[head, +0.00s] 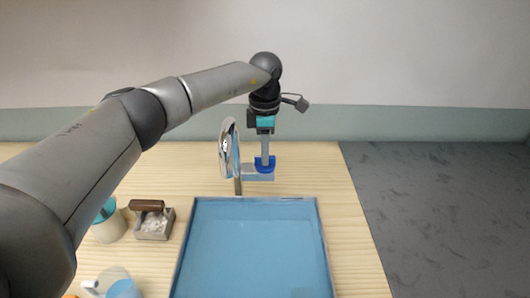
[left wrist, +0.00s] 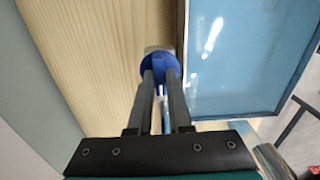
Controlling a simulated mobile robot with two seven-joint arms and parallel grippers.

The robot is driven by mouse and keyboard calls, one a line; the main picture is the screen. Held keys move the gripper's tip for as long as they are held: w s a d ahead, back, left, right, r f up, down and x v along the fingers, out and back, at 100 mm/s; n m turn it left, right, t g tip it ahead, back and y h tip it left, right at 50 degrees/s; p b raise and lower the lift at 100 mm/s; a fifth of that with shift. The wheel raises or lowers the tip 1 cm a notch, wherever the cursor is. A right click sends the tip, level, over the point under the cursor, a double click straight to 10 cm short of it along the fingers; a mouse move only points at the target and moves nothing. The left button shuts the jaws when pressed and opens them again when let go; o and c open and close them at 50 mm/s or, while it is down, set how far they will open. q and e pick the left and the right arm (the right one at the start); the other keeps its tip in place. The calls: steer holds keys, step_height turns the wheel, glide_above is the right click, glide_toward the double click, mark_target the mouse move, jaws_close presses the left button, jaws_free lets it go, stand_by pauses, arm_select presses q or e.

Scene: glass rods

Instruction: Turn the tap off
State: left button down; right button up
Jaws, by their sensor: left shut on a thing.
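The tap's blue handle (head: 270,167) sits on a pale grey-blue block (head: 259,177) at the back edge of the blue basin. A shiny chrome curved piece (head: 228,150) rises on a thin post just left of it. My left gripper (head: 265,159) points straight down over the handle and is shut on it. In the left wrist view, the two dark fingers of my left gripper (left wrist: 161,78) meet the round blue handle (left wrist: 159,60), with their tips against it. The fingers hide part of the handle. My right gripper is not in view.
The blue basin (head: 318,235) takes up the table's front middle. At the left stand a small grey box with white contents (head: 155,226), a pale cup (head: 110,228) and a clear vessel with blue in it (head: 122,287). The wooden table (head: 310,165) is bare at back right.

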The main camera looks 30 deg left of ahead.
arm_select(q)
steer(key=shift+r, duration=0.1)
stand_by(0.5)
steer(key=c, duration=0.8)
jaws_free()
steer(key=shift+c, duration=0.2)
step_height(320, 180, up, 15)
